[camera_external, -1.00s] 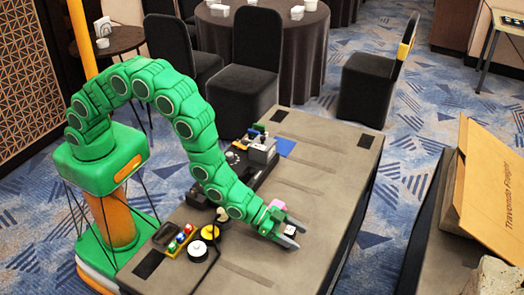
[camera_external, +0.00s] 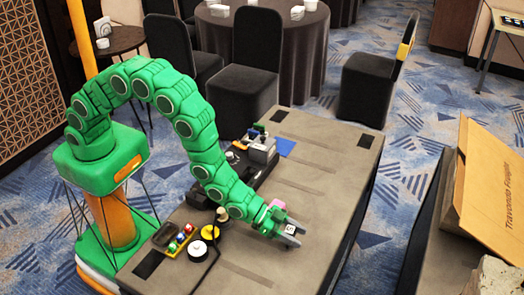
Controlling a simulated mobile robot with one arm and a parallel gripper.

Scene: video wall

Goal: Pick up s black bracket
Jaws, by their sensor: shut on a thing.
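My gripper (camera_external: 293,235) is low over the right part of the grey table (camera_external: 318,165), at the end of my green arm. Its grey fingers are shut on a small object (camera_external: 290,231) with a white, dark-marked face. I cannot tell from this view whether that object is the black bracket. Its lower side is hidden by the fingers, and I cannot tell if it touches the table.
A tray with coloured pieces (camera_external: 178,240), a yellow disc (camera_external: 210,232) and a white-topped round item (camera_external: 198,251) sit left of my gripper. A grey machine (camera_external: 262,150) and blue sheet (camera_external: 285,147) are farther back. A cardboard box (camera_external: 487,190) stands right, across a gap.

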